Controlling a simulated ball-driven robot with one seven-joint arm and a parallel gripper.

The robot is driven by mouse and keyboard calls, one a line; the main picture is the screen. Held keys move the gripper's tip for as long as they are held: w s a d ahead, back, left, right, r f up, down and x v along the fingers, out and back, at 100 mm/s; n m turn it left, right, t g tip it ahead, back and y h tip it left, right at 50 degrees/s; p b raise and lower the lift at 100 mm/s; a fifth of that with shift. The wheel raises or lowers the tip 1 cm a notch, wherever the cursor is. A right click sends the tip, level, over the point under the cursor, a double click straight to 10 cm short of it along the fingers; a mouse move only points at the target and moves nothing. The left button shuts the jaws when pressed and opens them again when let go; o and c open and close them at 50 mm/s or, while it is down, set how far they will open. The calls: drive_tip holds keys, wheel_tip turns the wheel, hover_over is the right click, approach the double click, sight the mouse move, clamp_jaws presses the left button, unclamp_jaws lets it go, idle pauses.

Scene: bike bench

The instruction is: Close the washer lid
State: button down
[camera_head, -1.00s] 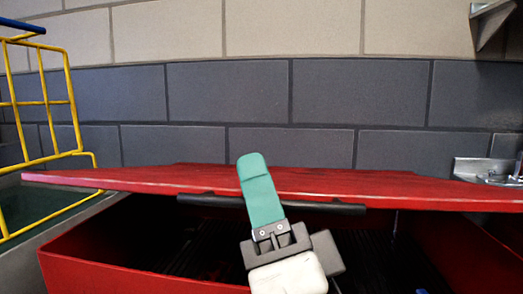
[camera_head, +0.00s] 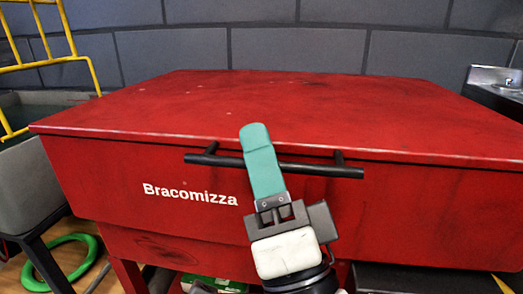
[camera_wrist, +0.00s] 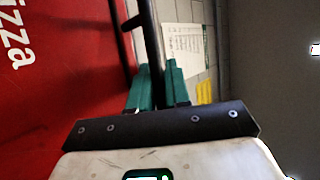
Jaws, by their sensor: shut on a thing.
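The red washer lid (camera_head: 300,105) lies flat across the top of the red washer body (camera_head: 120,190), which has "Bracomizza" in white on its front. A thin dark seam runs under the lid's front edge, and I see no open gap there. The black bar handle (camera_head: 325,171) sits at the lid's front. My gripper (camera_head: 260,145), with teal fingers, is shut on the handle near its middle. In the wrist view the handle (camera_wrist: 148,40) passes between the two fingers of my gripper (camera_wrist: 158,88). The inside of the washer is hidden.
A yellow wire rack (camera_head: 45,60) and a grey bin (camera_head: 25,165) stand to the left. A green hose (camera_head: 65,262) lies on the floor below them. A metal sink (camera_head: 500,88) is at the right. A grey block wall (camera_head: 200,50) stands behind.

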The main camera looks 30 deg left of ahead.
drive_tip(key=shift+s+r, duration=0.2)
drive_tip(key=shift+s, duration=0.15)
drive_tip(key=c, duration=1.3)
unclamp_jaws()
drive_tip(key=shift+o, duration=0.7)
drive_tip(key=shift+w, duration=0.1)
drive_tip(key=shift+f, duration=0.15)
drive_tip(key=b+v, duration=0.2)
drive_tip(key=v, duration=0.8)
drive_tip(key=shift+s+d+f+b, duration=0.2)
drive_tip(key=shift+b, duration=0.15)
